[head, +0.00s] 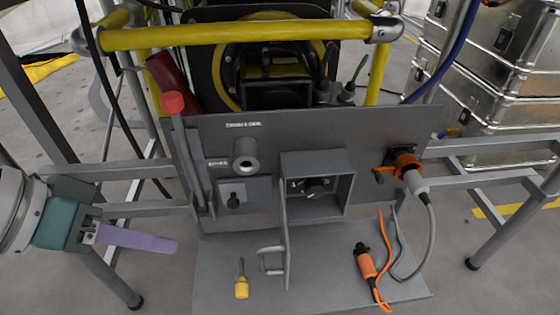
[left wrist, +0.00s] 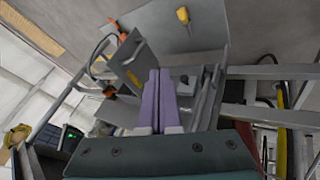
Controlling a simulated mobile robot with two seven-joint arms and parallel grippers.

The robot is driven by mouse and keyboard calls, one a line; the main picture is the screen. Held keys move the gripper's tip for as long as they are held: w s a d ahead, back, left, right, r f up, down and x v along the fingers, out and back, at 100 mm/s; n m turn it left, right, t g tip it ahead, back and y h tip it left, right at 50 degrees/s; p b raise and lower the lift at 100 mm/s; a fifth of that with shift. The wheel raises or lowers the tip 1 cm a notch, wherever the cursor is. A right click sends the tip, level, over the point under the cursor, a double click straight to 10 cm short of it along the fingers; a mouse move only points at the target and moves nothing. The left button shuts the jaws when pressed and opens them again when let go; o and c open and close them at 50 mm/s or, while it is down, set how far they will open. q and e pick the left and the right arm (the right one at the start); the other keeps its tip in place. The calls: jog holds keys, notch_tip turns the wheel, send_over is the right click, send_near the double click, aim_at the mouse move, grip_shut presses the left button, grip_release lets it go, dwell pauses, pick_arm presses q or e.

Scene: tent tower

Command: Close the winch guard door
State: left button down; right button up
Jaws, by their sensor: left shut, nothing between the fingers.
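The winch guard door (head: 285,235) is a thin grey panel with a bar handle (head: 268,260). It stands open, seen nearly edge-on, jutting toward me from the left side of a grey box (head: 347,190). A dark knob (head: 313,187) shows inside the open box. My left gripper (head: 174,246) has purple fingers pressed together and empty. It is left of the door and handle, clearly apart from them. The closed fingers also show in the left wrist view (left wrist: 159,73), where a grey plate beside them may be the door. My right gripper is not in view.
A grey shelf (head: 215,290) below holds a yellow-handled screwdriver (head: 241,285) and an orange connector (head: 366,262) with a cord. A red-topped lever (head: 173,104) rises at the panel's left. An orange plug (head: 405,165) sits right of the box. Yellow and grey frame tubes surround the panel.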

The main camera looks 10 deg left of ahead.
pick_arm(q)
jog(key=w+d+f+b, duration=0.4)
jog(key=d+f+b, duration=0.3)
jog(key=d+f, duration=0.1)
jog(key=shift+f+b, duration=0.25)
jog(key=shift+b, duration=0.05)
jog(key=shift+d, duration=0.1)
